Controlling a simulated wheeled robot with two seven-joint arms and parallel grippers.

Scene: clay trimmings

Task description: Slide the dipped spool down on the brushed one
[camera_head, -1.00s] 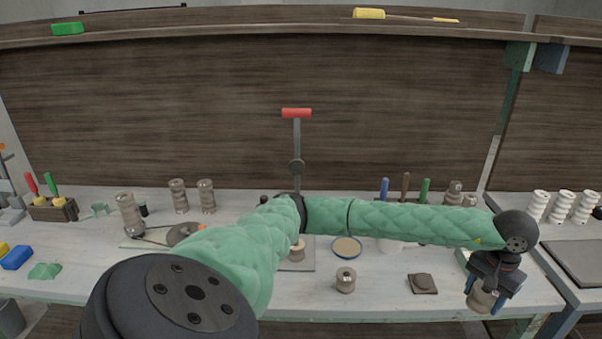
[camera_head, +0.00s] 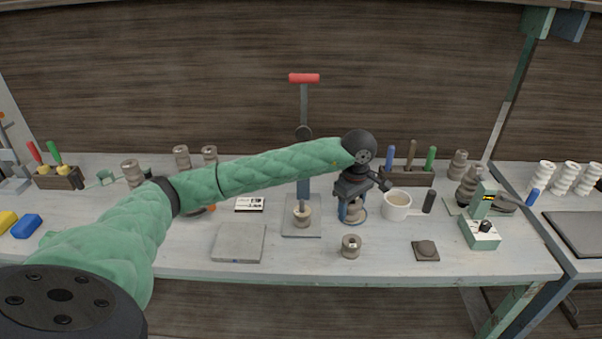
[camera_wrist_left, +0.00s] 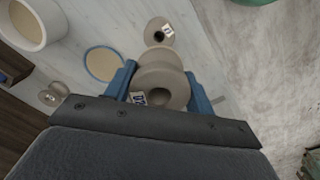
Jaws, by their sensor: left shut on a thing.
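My left gripper (camera_head: 352,216) is shut on a grey-brown spool (camera_head: 354,207), held upright above the table in the middle of the head view. In the left wrist view the held spool (camera_wrist_left: 160,80) sits between the blue fingers, with its hole and a small label facing the camera. A similar labelled spool (camera_head: 351,246) stands alone on the table, nearer the front edge and apart from the held one. It also shows in the left wrist view (camera_wrist_left: 158,32), above the held spool. I cannot tell dipped from brushed by surface. My right gripper is out of view.
A blue-rimmed dish (camera_wrist_left: 105,63) lies beside the gripper. A white cup (camera_head: 397,208) stands to the right. A red-handled press (camera_head: 304,115) with a clay piece under it stands left. A dark pad (camera_head: 426,251) and a grey slab (camera_head: 238,243) flank the standing spool.

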